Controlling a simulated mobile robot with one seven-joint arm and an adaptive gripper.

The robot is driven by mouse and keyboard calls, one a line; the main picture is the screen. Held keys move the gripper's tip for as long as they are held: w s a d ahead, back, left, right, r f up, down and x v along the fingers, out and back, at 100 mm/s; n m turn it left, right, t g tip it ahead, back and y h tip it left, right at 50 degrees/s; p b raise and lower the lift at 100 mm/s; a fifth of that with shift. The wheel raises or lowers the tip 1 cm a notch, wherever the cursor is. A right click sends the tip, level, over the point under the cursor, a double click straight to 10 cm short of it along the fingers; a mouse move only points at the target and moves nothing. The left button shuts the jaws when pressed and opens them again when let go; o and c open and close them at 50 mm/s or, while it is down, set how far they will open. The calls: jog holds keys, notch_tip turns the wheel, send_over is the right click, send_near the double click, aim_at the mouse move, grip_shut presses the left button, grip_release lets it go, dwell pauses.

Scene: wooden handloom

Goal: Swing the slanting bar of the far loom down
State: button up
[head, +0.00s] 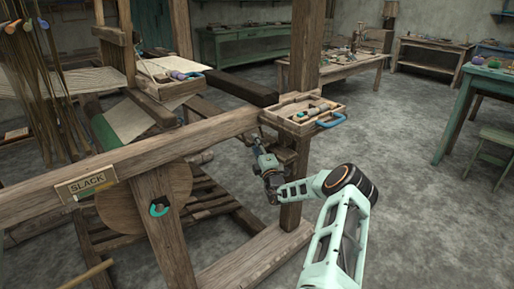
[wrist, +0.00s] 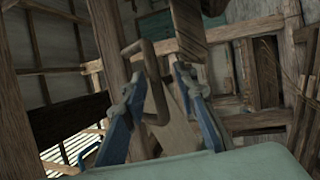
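My gripper (head: 261,150) is beside the right upright post (head: 291,185) of the wooden loom, just below the long beam's right end in the head view. In the wrist view, my gripper's two blue fingers (wrist: 158,82) stand apart. A brown bracket-shaped handle (wrist: 149,48) shows in the gap between them, in front of a slanting wooden board (wrist: 172,128). I see no finger clearly closed on the handle, and cannot tell whether they touch. Which piece is the slanting bar is unclear; the handle may belong to it.
A long beam (head: 215,131) with a SLACK sign (head: 87,184) crosses the left side. A tool tray (head: 293,127) with a blue handle sits by the post. Tables stand behind; the grey floor (head: 430,220) at right is clear.

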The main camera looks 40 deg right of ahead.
jog(key=v, duration=1.2)
dwell(0.3)
